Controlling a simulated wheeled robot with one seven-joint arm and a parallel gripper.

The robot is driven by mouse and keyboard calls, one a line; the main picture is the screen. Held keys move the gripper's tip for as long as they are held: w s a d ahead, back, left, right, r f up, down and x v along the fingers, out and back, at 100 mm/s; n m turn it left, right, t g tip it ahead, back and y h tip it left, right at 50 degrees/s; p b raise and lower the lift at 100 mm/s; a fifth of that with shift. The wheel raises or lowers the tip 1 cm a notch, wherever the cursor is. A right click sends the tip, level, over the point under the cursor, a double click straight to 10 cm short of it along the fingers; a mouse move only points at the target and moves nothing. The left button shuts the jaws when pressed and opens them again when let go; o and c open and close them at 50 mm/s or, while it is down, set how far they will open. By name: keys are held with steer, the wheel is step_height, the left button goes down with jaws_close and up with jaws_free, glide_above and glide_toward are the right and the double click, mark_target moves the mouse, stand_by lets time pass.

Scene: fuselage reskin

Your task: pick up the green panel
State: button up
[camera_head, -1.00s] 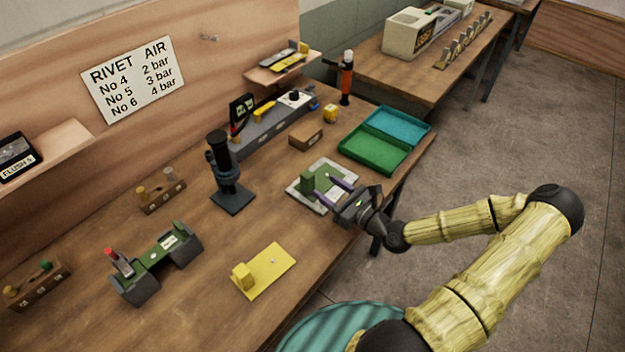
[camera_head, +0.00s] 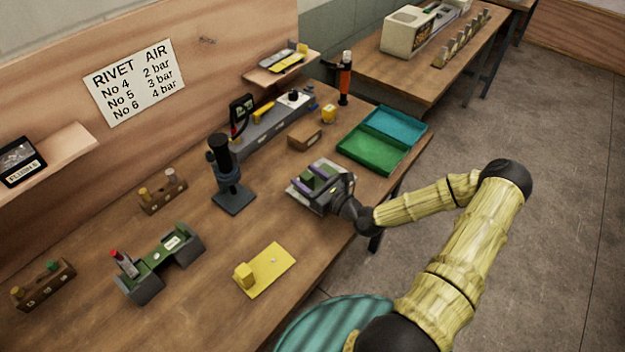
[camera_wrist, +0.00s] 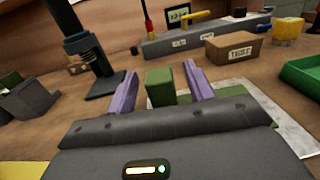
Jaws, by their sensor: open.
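The green panel (camera_wrist: 230,91) lies flat on a pale sheet (camera_wrist: 285,122) on the bench, with a green block (camera_wrist: 160,86) standing up from it as a grip. My gripper (camera_head: 305,175) is low over the panel in the head view and covers much of it. In the wrist view its two purple fingers (camera_wrist: 159,78) stand open, one on each side of the green block. Small gaps seem to show between block and fingers; contact cannot be told.
A yellow panel (camera_head: 268,272) lies nearer on the bench. A dark upright tool (camera_head: 232,198) stands left of the sheet. A small brown box (camera_head: 305,136) and a green tray (camera_head: 365,154) lie beyond. A green-decked fixture (camera_head: 160,257) stands at left.

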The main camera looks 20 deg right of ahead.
steer(key=shift+x, duration=1.2)
steer(key=shift+c, duration=0.2)
steer(key=c, duration=1.1)
